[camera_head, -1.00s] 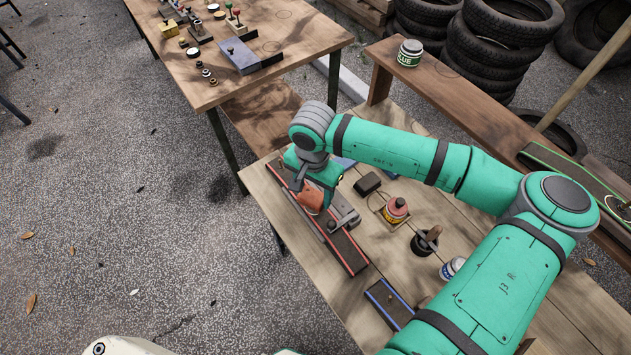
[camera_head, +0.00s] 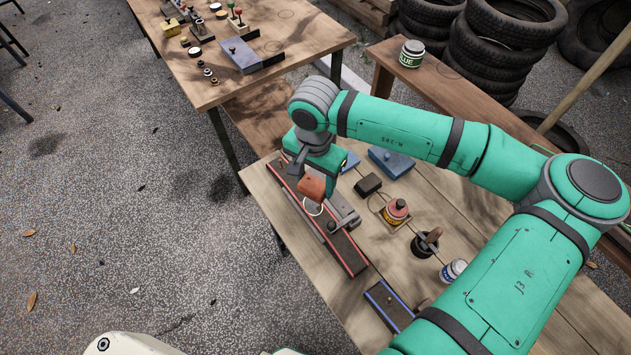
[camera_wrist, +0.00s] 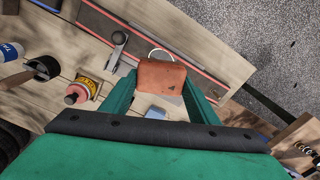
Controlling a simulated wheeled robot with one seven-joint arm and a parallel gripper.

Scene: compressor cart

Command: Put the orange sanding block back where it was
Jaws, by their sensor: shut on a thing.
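The orange sanding block (camera_head: 311,188) is held in my gripper (camera_head: 309,180), over the long dark strip with red edges (camera_head: 343,246) on the near wooden bench. In the wrist view the sanding block (camera_wrist: 161,76) sits between the two green fingers of my gripper (camera_wrist: 160,88), which are shut on its sides. A white ring (camera_head: 313,207) shows just below the block at the strip; in the wrist view the block covers part of this ring (camera_wrist: 160,50). A grey metal clamp-like piece (camera_head: 344,211) lies beside the block. The block's underside is hidden.
On the bench to the right stand a dark block (camera_head: 368,184), a red-topped yellow pot (camera_head: 396,211), a dark cup (camera_head: 426,242), a white-blue jar (camera_head: 453,270) and a blue-edged tray (camera_head: 388,302). A blue block (camera_head: 390,161) lies behind.

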